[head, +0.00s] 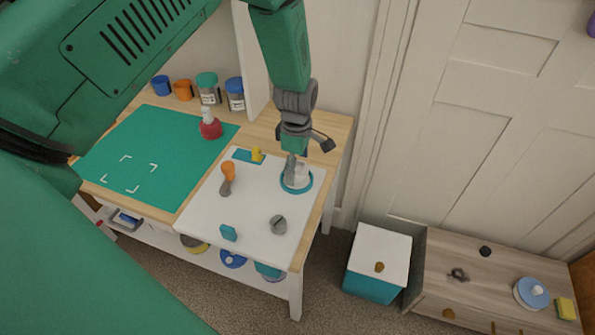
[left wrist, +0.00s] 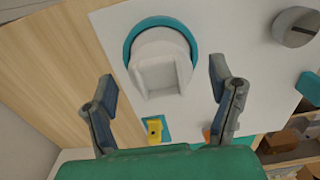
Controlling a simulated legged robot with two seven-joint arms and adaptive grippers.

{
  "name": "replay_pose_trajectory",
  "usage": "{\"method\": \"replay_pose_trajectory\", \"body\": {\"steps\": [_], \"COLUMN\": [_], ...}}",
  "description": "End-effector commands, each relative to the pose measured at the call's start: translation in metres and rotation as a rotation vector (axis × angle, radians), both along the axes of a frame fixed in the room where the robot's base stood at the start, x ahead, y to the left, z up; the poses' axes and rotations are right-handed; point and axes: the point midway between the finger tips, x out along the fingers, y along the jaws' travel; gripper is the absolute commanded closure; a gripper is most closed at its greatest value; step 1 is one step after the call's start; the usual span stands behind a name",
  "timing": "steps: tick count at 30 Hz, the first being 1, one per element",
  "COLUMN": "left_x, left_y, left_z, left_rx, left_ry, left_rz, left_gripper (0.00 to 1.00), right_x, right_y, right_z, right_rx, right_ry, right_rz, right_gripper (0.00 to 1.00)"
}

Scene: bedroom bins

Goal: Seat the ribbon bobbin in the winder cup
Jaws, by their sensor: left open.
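A white, hollow, notched piece (head: 300,172) stands inside a teal ring on the white board; it looks like the winder cup. In the left wrist view the white piece (left wrist: 160,68) fills most of the teal ring (left wrist: 128,45). A red piece with a white upright top (head: 210,127) stands on the green mat; it may be the ribbon bobbin, but I cannot be sure. My left gripper (head: 306,155) is open and empty above the white piece, partly covering it in the head view. In the left wrist view its fingers are spread. My right gripper is not in view.
The white board (head: 255,205) also carries an orange-topped grey piece (head: 227,177), a grey slotted knob (head: 279,225), a teal block (head: 229,233) and a yellow piece (head: 257,155). Jars and cups stand along the back. The green mat (head: 150,150) is mostly clear.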

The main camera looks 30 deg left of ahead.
Motion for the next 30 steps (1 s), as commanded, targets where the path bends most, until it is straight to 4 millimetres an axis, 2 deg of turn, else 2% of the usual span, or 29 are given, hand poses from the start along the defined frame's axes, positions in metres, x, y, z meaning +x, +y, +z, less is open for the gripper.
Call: {"method": "replay_pose_trajectory", "body": {"steps": [1, 6, 12, 18, 30], "left_x": [0.002, 0.002, 0.002, 0.001, 0.001], "left_y": [0.000, 0.000, 0.000, 0.000, 0.000], "left_z": [0.013, 0.050, 0.080, 0.090, 0.090], "left_rx": [0.001, 0.002, 0.001, 0.001, 0.001], "left_ry": [-0.005, -0.004, -0.001, 0.001, 0.000], "left_rz": [-0.001, -0.001, -0.001, -0.001, -0.001], "left_gripper": [0.23, 0.23, 0.23, 0.23, 0.23], "right_x": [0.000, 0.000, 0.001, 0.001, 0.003], "right_y": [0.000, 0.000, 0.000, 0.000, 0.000], "right_z": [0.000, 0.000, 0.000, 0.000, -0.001], "right_rx": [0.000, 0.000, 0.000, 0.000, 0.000], "right_ry": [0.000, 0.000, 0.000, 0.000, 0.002], "right_rz": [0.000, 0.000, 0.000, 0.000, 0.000], "right_gripper": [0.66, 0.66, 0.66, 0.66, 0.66]}}
